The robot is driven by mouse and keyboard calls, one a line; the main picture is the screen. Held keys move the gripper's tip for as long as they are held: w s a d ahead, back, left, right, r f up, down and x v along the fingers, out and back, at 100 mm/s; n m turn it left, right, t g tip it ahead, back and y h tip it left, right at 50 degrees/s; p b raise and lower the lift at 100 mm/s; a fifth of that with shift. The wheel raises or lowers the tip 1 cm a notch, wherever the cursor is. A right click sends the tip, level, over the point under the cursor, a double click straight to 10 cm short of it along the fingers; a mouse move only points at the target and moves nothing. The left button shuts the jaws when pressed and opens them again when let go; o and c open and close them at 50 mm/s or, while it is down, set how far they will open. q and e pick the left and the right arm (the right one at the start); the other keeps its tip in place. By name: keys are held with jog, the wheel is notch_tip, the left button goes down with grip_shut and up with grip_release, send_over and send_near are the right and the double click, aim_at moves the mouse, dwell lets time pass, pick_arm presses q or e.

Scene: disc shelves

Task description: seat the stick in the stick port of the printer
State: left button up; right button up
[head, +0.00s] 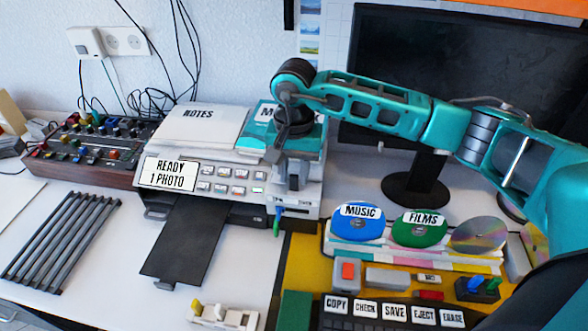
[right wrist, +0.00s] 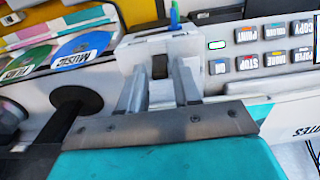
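The printer (head: 240,205) stands at the back, with a panel reading "READY 1 PHOTO". A small blue and green stick (head: 277,221) juts out from the right end of its front, apparently at the stick port; the port's opening is hidden. The stick also shows at the top of the right wrist view (right wrist: 174,18). My right gripper (head: 292,184) points down at the printer's right end, behind the stick. In the right wrist view its fingers (right wrist: 160,85) are apart, with a dark patch visible between them and the stick beyond. My left gripper is out of view.
Music (head: 357,224) and films (head: 418,229) discs lie on a rack to the right. Labelled keys (head: 395,311) are at the front. A dark tray (head: 188,240) extends from the printer. A monitor (head: 440,80) stands behind my right arm. Some white table at left is clear.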

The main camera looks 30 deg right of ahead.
aim_at(294, 176)
jog(key=shift+o, duration=0.7)
jog(key=shift+r+p, duration=0.25)
jog(key=shift+p, duration=0.05)
notch_tip(294, 176, up, 7)
jog(key=shift+r, duration=0.2)
jog(key=shift+s+f, duration=0.1)
